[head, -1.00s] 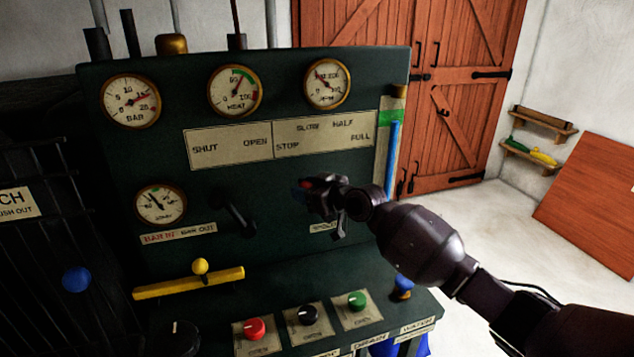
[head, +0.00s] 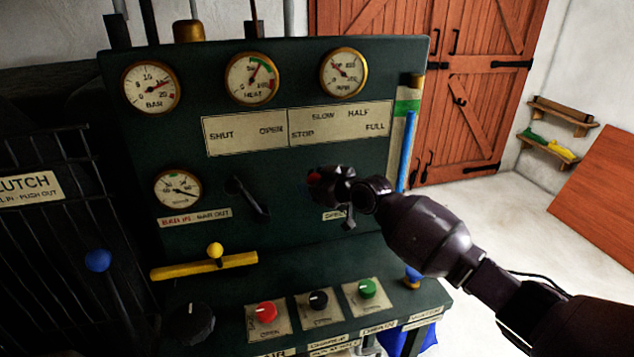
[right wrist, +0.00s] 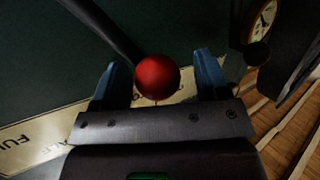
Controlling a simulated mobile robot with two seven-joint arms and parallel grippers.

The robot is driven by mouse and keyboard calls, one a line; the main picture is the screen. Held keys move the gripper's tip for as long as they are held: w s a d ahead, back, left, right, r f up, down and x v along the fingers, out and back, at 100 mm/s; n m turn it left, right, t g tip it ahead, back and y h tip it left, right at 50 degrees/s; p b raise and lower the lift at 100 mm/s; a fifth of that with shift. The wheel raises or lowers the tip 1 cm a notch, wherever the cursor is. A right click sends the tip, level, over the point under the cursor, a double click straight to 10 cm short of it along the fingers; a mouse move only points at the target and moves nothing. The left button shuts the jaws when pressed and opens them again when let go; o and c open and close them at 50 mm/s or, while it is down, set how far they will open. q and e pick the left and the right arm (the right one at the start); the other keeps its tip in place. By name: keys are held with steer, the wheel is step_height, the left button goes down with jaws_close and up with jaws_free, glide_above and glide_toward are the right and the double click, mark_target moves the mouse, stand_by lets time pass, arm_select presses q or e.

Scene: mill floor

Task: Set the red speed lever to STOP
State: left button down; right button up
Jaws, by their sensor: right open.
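The red ball knob of the speed lever (right wrist: 157,77) sits between the two blue fingertips of my right gripper (right wrist: 162,82) in the right wrist view. The jaws are open, with a gap on each side of the knob. The black lever rod runs off to the upper left there. In the head view my right gripper (head: 330,183) is in front of the panel, below the STOP mark (head: 302,134) on the scale plate. A bit of the red knob (head: 313,175) shows at its tip; the gripper hides most of the lever. My left gripper is out of view.
A black lever (head: 247,196) stands to the left of my right gripper. A yellow bar with a ball (head: 205,266) and red, black and green knobs (head: 318,300) lie lower on the machine. A blue tube gauge (head: 406,150) is at the panel's right edge.

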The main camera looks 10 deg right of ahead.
steer(key=shift+d, duration=0.1)
steer(key=v, duration=1)
steer(key=shift+s, duration=0.3)
steer(key=shift+d+r, duration=0.15)
steer(key=s+d+f+m+h, duration=0.3)
steer(key=s+f+m+h, duration=0.1)
steer(key=s+f, duration=1)
steer(key=s+d+f+m+g+h, duration=0.1)
steer(key=s+d+f+m+h, duration=0.2)
steer(key=s+f, duration=1.2)
steer(key=s+m+h, duration=0.1)
steer(key=s, duration=0.2)
steer(key=shift+s+f, duration=0.15)
steer(key=shift+s, duration=0.25)
